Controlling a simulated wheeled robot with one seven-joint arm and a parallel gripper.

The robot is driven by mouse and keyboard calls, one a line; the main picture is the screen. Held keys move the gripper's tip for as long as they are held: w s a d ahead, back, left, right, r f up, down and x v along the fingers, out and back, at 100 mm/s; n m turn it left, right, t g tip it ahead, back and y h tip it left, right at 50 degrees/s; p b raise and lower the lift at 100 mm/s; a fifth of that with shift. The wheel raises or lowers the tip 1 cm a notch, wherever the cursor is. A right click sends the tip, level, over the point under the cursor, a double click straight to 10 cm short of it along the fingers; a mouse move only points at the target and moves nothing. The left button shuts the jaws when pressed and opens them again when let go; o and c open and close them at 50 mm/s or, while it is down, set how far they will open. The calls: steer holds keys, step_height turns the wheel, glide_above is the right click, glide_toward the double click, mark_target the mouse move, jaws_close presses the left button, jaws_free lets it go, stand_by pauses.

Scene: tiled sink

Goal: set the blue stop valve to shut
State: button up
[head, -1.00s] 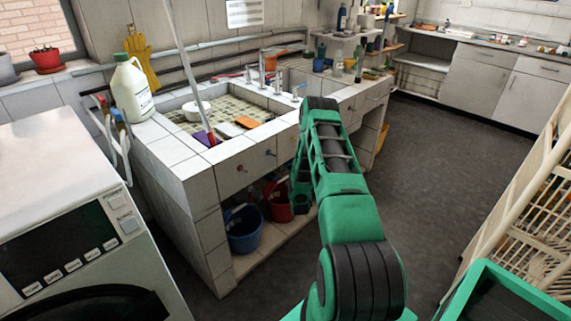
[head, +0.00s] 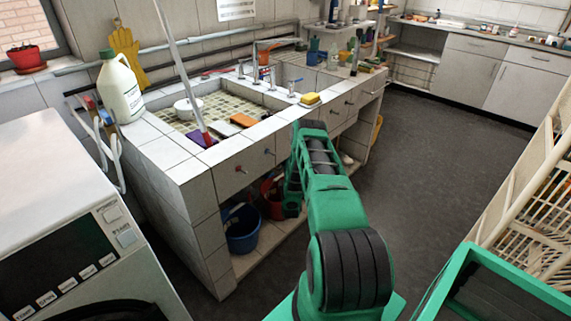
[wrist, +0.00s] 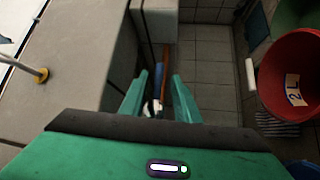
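In the wrist view, a narrow blue part (wrist: 159,76) shows between my fingers, beside a reddish-brown pipe (wrist: 166,57). It looks like the blue stop valve, but it is small, and its handle position cannot be told. A pale, shiny piece lies just below it in the picture. My gripper (wrist: 159,98) is open, with a green finger on each side of the blue part; contact cannot be told. In the head view, my arm reaches down to the open space under the tiled sink (head: 190,168) and hides the fingertips.
A red bucket (wrist: 290,85) stands close on the right in the wrist view. A blue bucket (head: 243,232) is under the sink in the head view. The grey floor (head: 420,150) right of the sink is clear.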

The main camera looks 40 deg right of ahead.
steer(key=shift+x, duration=1.8)
steer(key=shift+s+d, duration=0.1)
jaws_close()
